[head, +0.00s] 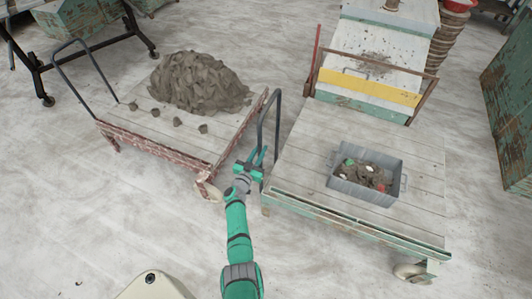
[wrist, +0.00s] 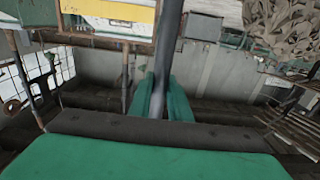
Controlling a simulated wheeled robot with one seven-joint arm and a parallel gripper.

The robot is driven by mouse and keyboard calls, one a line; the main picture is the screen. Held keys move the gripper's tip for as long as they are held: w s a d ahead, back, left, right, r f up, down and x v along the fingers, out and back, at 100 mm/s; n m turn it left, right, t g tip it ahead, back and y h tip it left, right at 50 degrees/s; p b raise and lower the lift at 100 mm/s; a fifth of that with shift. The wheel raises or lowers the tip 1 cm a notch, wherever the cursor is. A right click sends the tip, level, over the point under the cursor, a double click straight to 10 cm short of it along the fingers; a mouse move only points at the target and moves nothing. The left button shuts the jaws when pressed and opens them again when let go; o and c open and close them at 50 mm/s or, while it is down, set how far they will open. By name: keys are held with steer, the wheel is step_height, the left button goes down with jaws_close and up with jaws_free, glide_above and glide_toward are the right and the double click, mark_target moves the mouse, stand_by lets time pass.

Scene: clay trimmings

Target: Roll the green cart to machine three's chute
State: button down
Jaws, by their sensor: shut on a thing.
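The green cart (head: 290,165) has a plank deck, worn green edges and a black hoop handle (head: 278,105) at its left end. My gripper (head: 256,160) is shut on an upright of that handle. In the wrist view my green fingers (wrist: 161,100) stand on both sides of the dark handle bar (wrist: 168,45). A machine with a sloping pale chute (head: 370,75) and a yellow bar stands just beyond the cart's far edge. I cannot tell whether they touch, and I read no machine number. The yellow bar (wrist: 115,11) also shows in the wrist view.
A grey bin (head: 350,189) of clay scraps sits on the green cart. A red cart (head: 150,145) with a clay pile (head: 197,82) stands close at left. A green cabinet (head: 508,110) is at far right. The pale floor is open in front and at right.

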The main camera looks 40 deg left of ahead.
steer(key=a, duration=0.1)
steer(key=s+a, duration=0.1)
steer(key=a, duration=0.1)
steer(key=shift+a, duration=0.3)
steer(key=c, duration=1)
jaws_free()
steer(key=v, duration=0.9)
